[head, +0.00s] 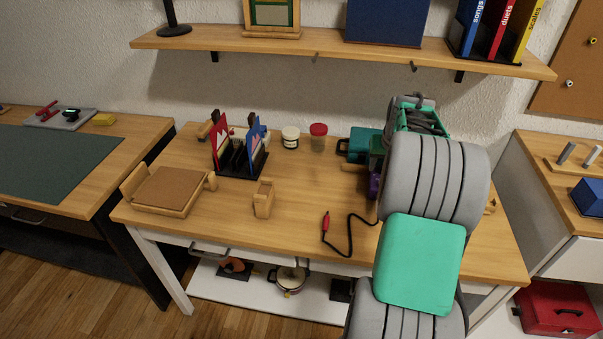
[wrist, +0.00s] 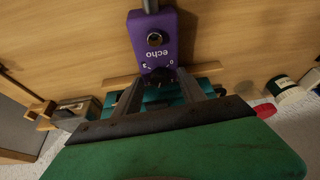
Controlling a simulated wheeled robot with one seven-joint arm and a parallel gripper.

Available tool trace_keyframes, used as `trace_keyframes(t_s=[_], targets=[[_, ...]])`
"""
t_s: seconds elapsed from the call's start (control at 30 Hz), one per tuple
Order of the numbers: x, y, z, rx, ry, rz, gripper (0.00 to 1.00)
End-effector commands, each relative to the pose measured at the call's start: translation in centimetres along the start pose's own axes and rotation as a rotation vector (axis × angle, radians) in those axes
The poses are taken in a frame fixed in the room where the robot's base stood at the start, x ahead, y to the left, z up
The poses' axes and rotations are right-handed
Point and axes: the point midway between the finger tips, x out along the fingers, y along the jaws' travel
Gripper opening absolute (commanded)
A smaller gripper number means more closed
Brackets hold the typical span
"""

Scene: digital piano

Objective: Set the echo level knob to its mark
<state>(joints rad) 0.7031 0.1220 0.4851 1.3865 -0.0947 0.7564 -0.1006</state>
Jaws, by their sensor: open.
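The purple echo pedal (wrist: 155,45) lies in the upper middle of the wrist view, with "echo" upside down on it. A round metal button (wrist: 155,39) is on its face. Its dark echo level knob (wrist: 158,77) is at the lower end, with small white numbers around it. The knob's pointer and mark are too small to read. My gripper (wrist: 163,88) is open, its two dark fingers on either side of the knob; I cannot tell if either touches it. In the head view, only a sliver of the purple pedal (head: 374,184) shows; my arm hides the knob and my fingers.
A teal case (head: 359,145) stands behind the pedal. A red-lidded jar (head: 318,137) and a white jar (head: 290,138) stand to its left. A black cable with a red plug (head: 326,221) lies in front. The shelf (head: 340,59) overhangs the back.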

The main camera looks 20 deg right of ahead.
Motion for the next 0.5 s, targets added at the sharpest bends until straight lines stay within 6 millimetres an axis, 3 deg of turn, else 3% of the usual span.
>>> trace_keyframes(t_s=[0.3, 0.5], targets=[[-0.2, 1.0, -0.4, -0.674, -0.004, -0.282, 0.48], [-4.9, 1.9, -0.9, -0.671, 0.001, -0.276, 0.48]])
